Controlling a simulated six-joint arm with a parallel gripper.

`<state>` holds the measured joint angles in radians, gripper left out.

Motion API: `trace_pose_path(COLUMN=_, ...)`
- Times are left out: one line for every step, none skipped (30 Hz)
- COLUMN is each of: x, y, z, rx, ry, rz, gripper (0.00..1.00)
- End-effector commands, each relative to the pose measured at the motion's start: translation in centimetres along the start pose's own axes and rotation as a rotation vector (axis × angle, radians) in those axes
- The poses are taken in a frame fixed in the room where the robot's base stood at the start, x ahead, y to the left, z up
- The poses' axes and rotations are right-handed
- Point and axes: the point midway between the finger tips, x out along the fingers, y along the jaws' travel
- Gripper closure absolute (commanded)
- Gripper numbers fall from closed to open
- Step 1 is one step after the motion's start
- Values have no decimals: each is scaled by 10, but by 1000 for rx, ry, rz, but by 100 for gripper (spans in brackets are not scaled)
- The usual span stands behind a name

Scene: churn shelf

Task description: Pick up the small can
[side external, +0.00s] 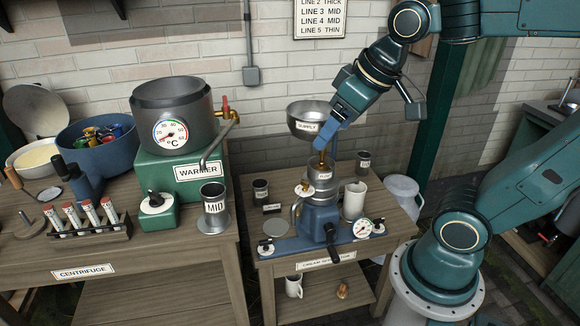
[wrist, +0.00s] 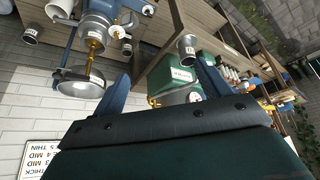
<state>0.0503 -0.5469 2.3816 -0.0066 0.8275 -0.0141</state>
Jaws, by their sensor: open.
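Two small dark metal cans with pale labels show in the side view. One small can (side external: 261,190) stands at the left of the right-hand bench, and another small can (side external: 363,163) stands at its back right. A larger can marked MID (side external: 215,207) stands on the left bench. I cannot tell which can the task means. My gripper (side external: 326,138) is above the separator (side external: 320,215), in front of the supply bowl (side external: 309,122). In the wrist view, the fingers of my gripper (wrist: 165,84) are spread with nothing between them. A grey can (wrist: 187,48) shows beyond them.
The warmer (side external: 172,130), with a tap, and a test-tube rack (side external: 90,222) occupy the left bench (side external: 205,258). A gap separates the two benches. The brick wall (side external: 285,65) is close behind.

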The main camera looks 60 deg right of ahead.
Motion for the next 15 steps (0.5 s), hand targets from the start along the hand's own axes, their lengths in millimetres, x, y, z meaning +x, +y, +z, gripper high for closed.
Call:
trace_pose_path(x=6, y=3, z=-11, rx=7, ry=-7, rz=4, gripper=24)
trace_pose_path(x=9, y=4, z=-17, rx=10, ry=-9, rz=6, gripper=24)
trace_pose_path(x=13, y=7, z=-26, rx=15, ry=-11, rz=9, gripper=24)
trace_pose_path(x=16, y=8, z=-32, rx=18, ry=-12, rz=11, gripper=24)
trace_pose_path(x=20, y=10, z=-38, rx=21, ry=-13, rz=13, gripper=24)
trace_pose_path(x=24, y=12, z=-46, rx=25, ry=-15, rz=15, gripper=24)
trace_pose_path(x=29, y=15, z=-52, rx=28, ry=-17, rz=17, gripper=24)
trace_pose_path(x=33, y=17, z=-58, rx=31, ry=-18, rz=19, gripper=24)
trace_pose_path(x=38, y=19, z=-65, rx=35, ry=-20, rz=22, gripper=24)
trace_pose_path(x=43, y=22, z=-71, rx=38, ry=-21, rz=23, gripper=24)
trace_pose_path(x=47, y=24, z=-76, rx=41, ry=-23, rz=25, gripper=24)
trace_pose_path(x=54, y=27, z=-84, rx=45, ry=-24, rz=28, gripper=24)
trace_pose_path(x=59, y=30, z=-89, rx=49, ry=-27, rz=30, gripper=24)
trace_pose_path(x=64, y=32, z=-95, rx=51, ry=-28, rz=31, gripper=24)
trace_pose_path(x=71, y=36, z=-101, rx=55, ry=-29, rz=33, gripper=24)
